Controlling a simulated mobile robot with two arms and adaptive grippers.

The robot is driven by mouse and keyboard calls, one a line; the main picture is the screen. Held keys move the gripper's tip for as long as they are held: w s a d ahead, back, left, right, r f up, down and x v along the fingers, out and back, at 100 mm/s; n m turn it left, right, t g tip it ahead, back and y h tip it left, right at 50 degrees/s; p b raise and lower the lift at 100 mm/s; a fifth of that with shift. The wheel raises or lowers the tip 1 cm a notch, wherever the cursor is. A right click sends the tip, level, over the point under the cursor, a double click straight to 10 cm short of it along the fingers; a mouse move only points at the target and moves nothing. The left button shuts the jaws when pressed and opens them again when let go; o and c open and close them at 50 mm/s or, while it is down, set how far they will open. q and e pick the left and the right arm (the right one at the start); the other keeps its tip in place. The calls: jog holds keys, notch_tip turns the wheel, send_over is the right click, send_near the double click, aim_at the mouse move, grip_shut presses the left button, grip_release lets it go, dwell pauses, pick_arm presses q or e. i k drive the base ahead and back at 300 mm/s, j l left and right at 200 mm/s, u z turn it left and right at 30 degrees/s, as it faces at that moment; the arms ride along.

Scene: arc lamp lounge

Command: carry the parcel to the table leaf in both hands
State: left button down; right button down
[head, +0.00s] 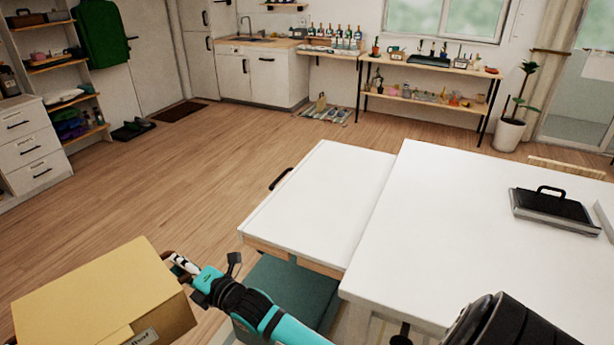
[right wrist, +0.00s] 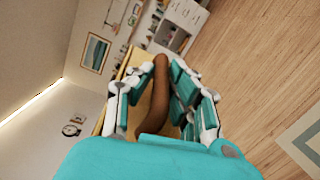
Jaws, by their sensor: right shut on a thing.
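The parcel (head: 95,285) is a tan cardboard box with a label, at the lower left of the head view, its left and lower parts cut off by the frame. My right gripper (head: 183,267) is at its right side, shut on a brown handle. In the right wrist view, the fingers (right wrist: 160,90) close around that brown handle (right wrist: 158,70), with the tan box (right wrist: 122,72) behind. The white table leaf (head: 325,195) lies right of the parcel, apart from it, its top bare. My left gripper is not in view.
The large white table (head: 450,230) adjoins the leaf and bears a black case (head: 553,207) at the right. A dark handle (head: 281,178) sits at the leaf's left edge. A teal seat (head: 280,285) is beneath the leaf. Open wood floor (head: 200,165) lies beyond the parcel.

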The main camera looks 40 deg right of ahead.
aim_at(316, 210)
jog(key=i+z, duration=0.2)
jog(key=i, duration=0.35)
jog(key=i+j+z, duration=0.2)
jog(key=i, duration=0.4)
jog(key=i+z, duration=0.15)
jog(key=z, duration=0.25)
jog(key=i+z, duration=0.1)
jog(key=z, duration=0.3)
jog(key=i+z, duration=0.15)
jog(key=z, duration=1)
jog(key=k+j, duration=0.05)
